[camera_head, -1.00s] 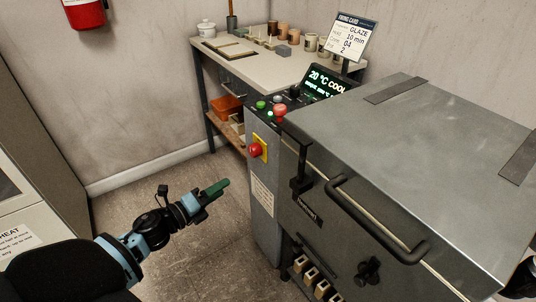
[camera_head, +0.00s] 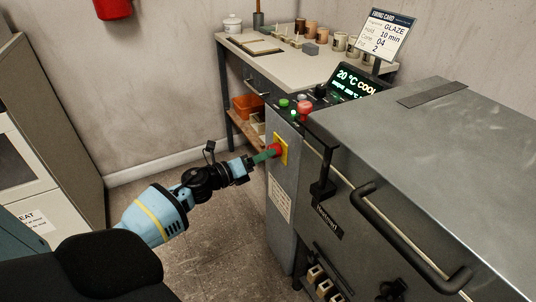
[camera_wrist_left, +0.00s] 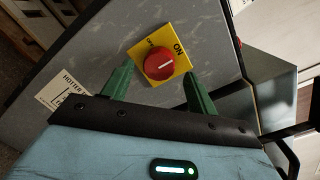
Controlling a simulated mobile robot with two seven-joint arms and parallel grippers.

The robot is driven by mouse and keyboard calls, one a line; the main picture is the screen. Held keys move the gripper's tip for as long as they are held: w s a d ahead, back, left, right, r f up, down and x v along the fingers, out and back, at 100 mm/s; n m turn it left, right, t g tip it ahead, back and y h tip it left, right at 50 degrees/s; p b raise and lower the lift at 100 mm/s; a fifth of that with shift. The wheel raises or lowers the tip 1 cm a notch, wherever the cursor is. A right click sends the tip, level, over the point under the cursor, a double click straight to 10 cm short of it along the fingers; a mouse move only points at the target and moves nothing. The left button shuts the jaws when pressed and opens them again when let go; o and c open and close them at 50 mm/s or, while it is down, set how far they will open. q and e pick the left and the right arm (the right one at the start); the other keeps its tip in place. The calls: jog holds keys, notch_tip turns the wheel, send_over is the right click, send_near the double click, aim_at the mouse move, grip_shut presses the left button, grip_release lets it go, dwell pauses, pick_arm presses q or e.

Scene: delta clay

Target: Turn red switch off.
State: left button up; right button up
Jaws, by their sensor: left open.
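The red switch (camera_wrist_left: 159,66) is a round knob on a yellow plate (camera_wrist_left: 181,62) on the grey side panel of the kiln's control box. A white line on the knob points toward the "ON" lettering. The switch also shows in the head view (camera_head: 276,150), partly behind my gripper. My left gripper (camera_head: 268,154) has green fingers and is right at the switch. In the left wrist view the left gripper (camera_wrist_left: 158,88) is open, with one finger on each side below the knob. I cannot tell whether the fingers touch it. My right gripper is not in view.
The kiln (camera_head: 430,160) with its black handle (camera_head: 400,235) stands to the right. A display (camera_head: 356,83) and several buttons sit on top of the control box. A table (camera_head: 290,62) with pots is behind. The floor (camera_head: 215,225) left of the kiln is clear.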

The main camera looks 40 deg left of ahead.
pick_arm(q)
jog(key=shift+x, duration=1.2)
jog(key=c, duration=1)
